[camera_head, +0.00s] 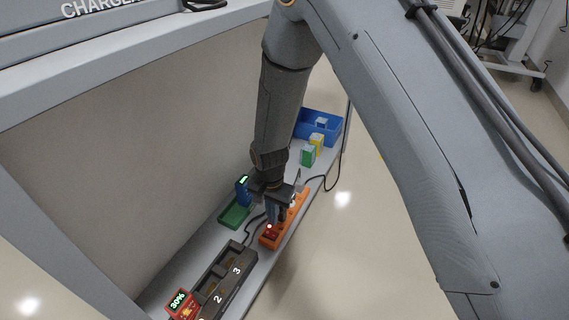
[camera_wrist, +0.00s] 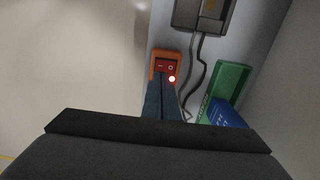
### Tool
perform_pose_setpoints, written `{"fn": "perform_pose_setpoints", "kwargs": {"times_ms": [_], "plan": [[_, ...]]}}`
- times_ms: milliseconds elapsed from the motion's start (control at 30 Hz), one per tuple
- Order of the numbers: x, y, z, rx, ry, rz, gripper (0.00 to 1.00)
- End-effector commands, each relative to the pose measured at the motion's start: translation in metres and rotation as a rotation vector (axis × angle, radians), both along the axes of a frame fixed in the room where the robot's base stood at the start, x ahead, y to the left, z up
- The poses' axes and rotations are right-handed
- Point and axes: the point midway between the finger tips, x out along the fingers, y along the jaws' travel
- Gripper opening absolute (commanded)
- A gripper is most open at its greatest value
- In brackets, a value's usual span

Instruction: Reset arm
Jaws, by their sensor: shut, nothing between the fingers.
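My gripper (camera_head: 272,214) is shut and empty, pointing down just above the orange power strip (camera_head: 297,209). In the wrist view the closed fingertips (camera_wrist: 161,84) are beside the strip's red rocker switch (camera_wrist: 165,67); I cannot tell whether they touch it. A small light glows near the switch. The fingers and wrist hide part of the strip. My arm reaches down from the top of the head view.
A dark charger dock (camera_head: 222,283) with numbered bays and a red 30% battery (camera_head: 181,304) stands at the front. A green tray (camera_head: 234,214) with a blue battery (camera_head: 242,190) lies left. A blue bin (camera_head: 333,131) and small green (camera_head: 308,156) and yellow blocks are behind. Cables run nearby.

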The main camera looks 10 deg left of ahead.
Motion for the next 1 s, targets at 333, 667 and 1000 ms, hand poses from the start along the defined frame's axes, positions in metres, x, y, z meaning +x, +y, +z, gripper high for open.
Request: {"fn": "perform_pose_setpoints", "kwargs": {"times_ms": [333,667,1000], "plan": [[-0.006,0.002,0.046,0.014,-0.009,0.064,0.0],[-0.048,-0.008,0.167,0.047,-0.022,0.276,0.0],[-0.119,-0.037,0.267,0.092,-0.04,0.514,0.0]]}}
